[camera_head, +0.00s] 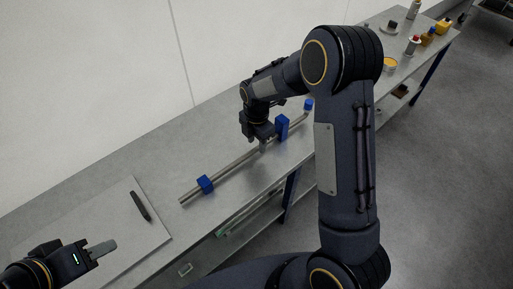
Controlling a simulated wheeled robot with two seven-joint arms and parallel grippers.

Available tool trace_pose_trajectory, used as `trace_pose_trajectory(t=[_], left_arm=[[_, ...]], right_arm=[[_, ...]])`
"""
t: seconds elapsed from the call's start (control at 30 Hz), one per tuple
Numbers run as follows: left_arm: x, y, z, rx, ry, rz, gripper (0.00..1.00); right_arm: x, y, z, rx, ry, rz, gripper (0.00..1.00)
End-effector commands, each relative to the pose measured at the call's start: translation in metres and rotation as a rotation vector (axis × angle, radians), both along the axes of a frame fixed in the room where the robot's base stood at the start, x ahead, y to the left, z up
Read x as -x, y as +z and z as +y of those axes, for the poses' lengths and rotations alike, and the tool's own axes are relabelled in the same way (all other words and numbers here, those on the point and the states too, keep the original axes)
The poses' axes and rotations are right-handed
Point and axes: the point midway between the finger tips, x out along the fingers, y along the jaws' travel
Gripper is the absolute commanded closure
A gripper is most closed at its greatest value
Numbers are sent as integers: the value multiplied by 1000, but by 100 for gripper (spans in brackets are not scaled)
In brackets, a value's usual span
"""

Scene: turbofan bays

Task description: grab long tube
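The long tube (232,169) is a grey metal rod lying diagonally along the bench. It passes through blue blocks, one near its lower left end (205,184) and a taller one (282,127) further up. Another blue piece (308,104) is at its upper right end. My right gripper (263,146) points down at the tube, just left of the taller blue block. Its fingertips are at or very near the tube, and I cannot tell whether they hold it. My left gripper (106,248) is at the lower left, away from the tube; its finger opening cannot be made out.
The metal bench (150,165) runs diagonally beside a white wall. A light board (105,220) with a dark flat piece (141,206) lies at the left. Bottles, a yellow-topped tin (390,64) and other small items stand at the far right end. My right arm covers part of the bench.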

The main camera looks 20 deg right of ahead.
Motion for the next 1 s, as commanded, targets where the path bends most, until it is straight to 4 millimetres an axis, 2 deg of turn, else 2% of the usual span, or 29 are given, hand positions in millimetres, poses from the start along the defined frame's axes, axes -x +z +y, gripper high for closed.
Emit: trace_pose_trajectory(t=[0.03,0.17,0.47,0.77,1.0], left_arm=[[0,-3,0,0,0,0,64],[0,-4,0,0,0,0,64],[0,-4,0,0,0,0,64],[0,-4,0,0,0,0,64],[0,-4,0,0,0,0,64]], right_arm=[[1,-10,1,2,0,5,60],[1,-24,1,1,-1,2,60],[1,-27,1,-1,-2,0,61],[1,-27,1,-1,-2,0,100],[0,-26,1,-1,-2,-2,100]])
